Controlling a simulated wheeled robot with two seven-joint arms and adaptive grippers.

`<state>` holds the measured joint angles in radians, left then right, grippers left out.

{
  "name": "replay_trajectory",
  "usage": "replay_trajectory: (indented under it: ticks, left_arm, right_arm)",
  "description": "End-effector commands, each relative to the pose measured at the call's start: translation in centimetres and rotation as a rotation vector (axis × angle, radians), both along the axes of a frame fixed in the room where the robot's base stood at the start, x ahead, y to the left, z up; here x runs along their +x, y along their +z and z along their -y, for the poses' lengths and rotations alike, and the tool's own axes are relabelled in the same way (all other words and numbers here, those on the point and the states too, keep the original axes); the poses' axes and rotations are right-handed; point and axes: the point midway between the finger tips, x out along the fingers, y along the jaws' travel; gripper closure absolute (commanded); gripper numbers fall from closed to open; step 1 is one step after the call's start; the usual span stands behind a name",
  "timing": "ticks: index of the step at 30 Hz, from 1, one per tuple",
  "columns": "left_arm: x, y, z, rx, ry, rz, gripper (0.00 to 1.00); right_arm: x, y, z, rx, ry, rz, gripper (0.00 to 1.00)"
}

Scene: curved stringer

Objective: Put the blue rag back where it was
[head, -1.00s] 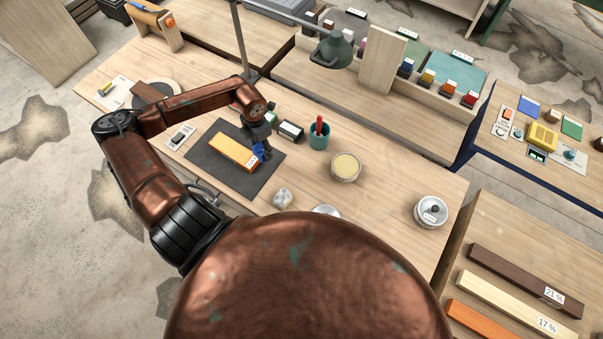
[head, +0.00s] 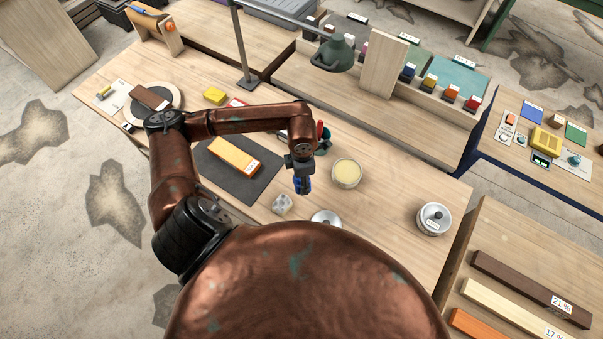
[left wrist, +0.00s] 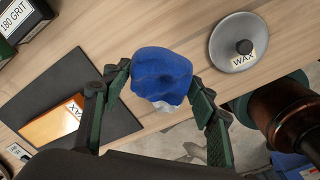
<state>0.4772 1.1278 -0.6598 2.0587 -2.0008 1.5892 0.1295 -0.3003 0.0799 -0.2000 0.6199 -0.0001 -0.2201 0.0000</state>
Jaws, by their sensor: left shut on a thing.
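The blue rag (head: 303,186) is held in my left gripper (head: 302,178), to the right of the dark mat (head: 262,188). In the left wrist view the bunched rag (left wrist: 161,75) sits between the two green fingers of my left gripper (left wrist: 160,95), which are shut on it. It hangs over the bench, and its exact height is unclear. An orange block (head: 233,156) with a white label lies on the mat. A whitish crumpled piece (head: 282,204) lies on the bench left of the rag. My right gripper is in neither view.
An open wax tin (head: 346,173) is right of my gripper; a metal lid (left wrist: 238,42) marked WAX lies nearby. A teal cup (head: 323,147) is partly hidden behind my arm. A lidded can (head: 433,218) stands far right. The bench (head: 395,195) between tin and can is clear.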

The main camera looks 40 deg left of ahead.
Motion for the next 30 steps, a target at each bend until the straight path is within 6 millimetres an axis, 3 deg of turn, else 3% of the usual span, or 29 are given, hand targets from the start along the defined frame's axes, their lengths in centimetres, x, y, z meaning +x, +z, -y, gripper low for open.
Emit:
replay_trajectory:
  ticks: [3,12,19,25,30]
  left_arm:
    - [2.1,-1.4,-1.6,0.000,0.005,-0.004,0.69]
    - [5.0,-5.9,-3.7,-0.002,0.002,-0.001,0.69]
    - [5.7,-7.1,-4.3,-0.001,0.002,-0.003,0.69]
    - [5.6,-9.7,-4.2,-0.002,0.001,-0.003,0.69]
    - [5.7,-10.0,-4.3,-0.001,-0.001,-0.001,0.69]
  right_arm:
    - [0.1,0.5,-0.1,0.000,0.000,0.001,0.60]
    - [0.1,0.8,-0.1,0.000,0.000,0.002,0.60]
    - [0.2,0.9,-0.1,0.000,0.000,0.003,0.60]
    - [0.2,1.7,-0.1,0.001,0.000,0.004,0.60]
    - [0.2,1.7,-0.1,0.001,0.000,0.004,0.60]
